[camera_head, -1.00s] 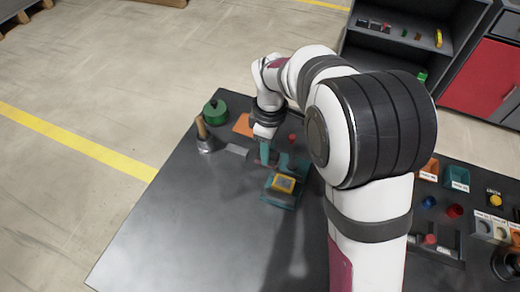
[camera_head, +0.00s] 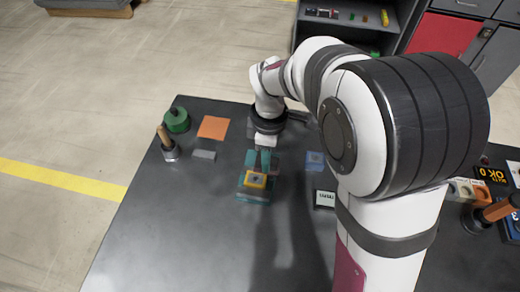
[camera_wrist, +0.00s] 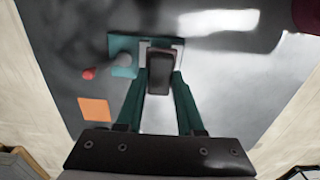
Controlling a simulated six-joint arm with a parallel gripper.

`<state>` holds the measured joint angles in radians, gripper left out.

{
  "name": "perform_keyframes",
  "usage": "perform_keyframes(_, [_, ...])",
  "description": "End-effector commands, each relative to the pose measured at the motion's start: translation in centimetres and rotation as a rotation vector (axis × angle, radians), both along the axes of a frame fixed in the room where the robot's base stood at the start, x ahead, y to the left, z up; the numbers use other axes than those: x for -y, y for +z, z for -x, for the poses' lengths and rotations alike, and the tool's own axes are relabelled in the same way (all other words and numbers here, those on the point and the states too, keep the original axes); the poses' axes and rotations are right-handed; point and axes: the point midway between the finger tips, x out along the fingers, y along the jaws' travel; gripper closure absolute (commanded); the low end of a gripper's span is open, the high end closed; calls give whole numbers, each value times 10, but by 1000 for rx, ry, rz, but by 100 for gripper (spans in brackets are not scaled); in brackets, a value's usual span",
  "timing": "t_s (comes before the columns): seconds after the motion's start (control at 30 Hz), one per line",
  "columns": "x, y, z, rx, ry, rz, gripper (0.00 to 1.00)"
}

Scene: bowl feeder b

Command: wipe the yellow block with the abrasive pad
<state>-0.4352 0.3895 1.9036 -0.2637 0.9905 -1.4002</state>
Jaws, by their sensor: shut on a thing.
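The yellow block (camera_head: 255,180) sits in a teal fixture (camera_head: 252,197) on the dark table in the head view. My gripper (camera_head: 265,162) is just behind the block and points down. In the wrist view its two teal fingers (camera_wrist: 159,92) are closed on a dark brownish abrasive pad (camera_wrist: 160,72). The pad lies over the teal fixture (camera_wrist: 122,43) there and hides the yellow block. I cannot tell whether the pad touches the block.
An orange square (camera_head: 213,127), a grey strip (camera_head: 204,155), a green round container (camera_head: 176,120) and a wooden-handled tool (camera_head: 168,145) lie left. A blue item (camera_head: 315,160) and a labelled box (camera_head: 325,199) are right. The front-left table is clear.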

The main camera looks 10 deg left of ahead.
Motion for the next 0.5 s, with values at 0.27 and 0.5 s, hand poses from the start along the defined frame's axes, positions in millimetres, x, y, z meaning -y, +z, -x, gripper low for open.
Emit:
perform_keyframes(0.27, [0, -24, 0, -2, 0, 1, 100])
perform_keyframes(0.5, [0, -46, 0, -2, 0, 1, 100])
